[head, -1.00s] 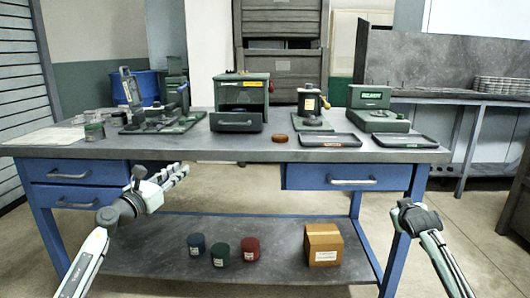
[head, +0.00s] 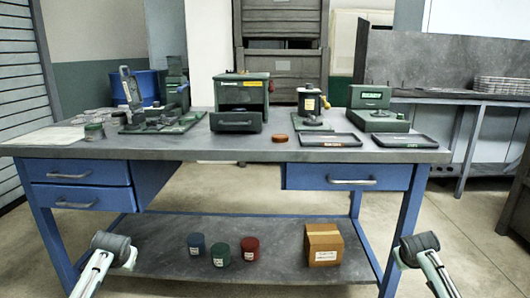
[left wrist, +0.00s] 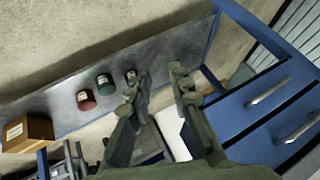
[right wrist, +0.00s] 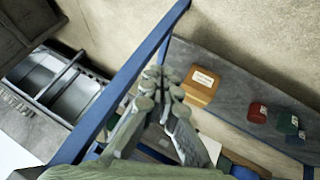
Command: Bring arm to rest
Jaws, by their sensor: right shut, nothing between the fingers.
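My left arm (head: 108,248) is folded low at the left of the head view, in front of the blue workbench. Its gripper does not show there. In the left wrist view my left gripper (left wrist: 160,76) has its two fingers apart with nothing between them. My right arm (head: 420,250) is folded low at the right of the head view, its gripper also out of sight there. In the right wrist view my right gripper (right wrist: 161,75) is shut and empty. Both grippers appear clear of the bench.
The workbench top (head: 200,147) bears a green drawer cabinet (head: 240,100), a small press (head: 312,108), two black trays (head: 404,141) and a red-brown puck (head: 279,138). The lower shelf (head: 170,262) holds blue, green and red jars and a cardboard box (head: 323,244).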

